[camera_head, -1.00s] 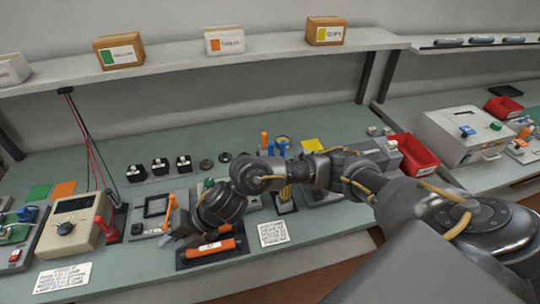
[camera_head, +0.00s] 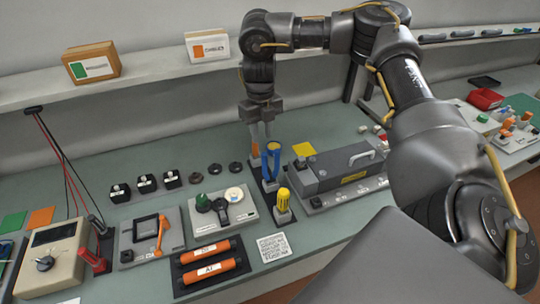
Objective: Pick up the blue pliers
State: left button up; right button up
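The blue pliers (camera_head: 272,160) stand upright with blue handles up, in a dark holder in the middle of the bench. An orange-handled tool (camera_head: 254,151) stands just behind and left of them, and a yellow-handled tool (camera_head: 283,201) stands in front. My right gripper (camera_head: 261,139) points down from above at the tops of the pliers and the orange tool. Its two fingers show apart, with a gap between them. The fingertips overlap the tool tops in the picture, so I cannot tell whether they touch. My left gripper is out of view.
A grey machine with a handle (camera_head: 335,171) stands right of the pliers. A panel with a dial (camera_head: 221,212) is at left, and a rack (camera_head: 178,281) with two orange cartridges (camera_head: 210,268) lies in front. A printed card (camera_head: 274,247) lies near the front edge.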

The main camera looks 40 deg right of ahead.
aim_at(264, 159)
jog(key=f, duration=0.5)
jog(key=shift+s+f, duration=0.2)
jog(key=f, duration=0.1)
jog(key=f+p, duration=0.1)
jog(key=f, duration=0.1)
jog(key=f+p, duration=0.1)
jog(key=shift+s+f, duration=0.15)
jog(key=shift+s, duration=0.25)
jog(key=shift+f, duration=0.25)
grip_shut()
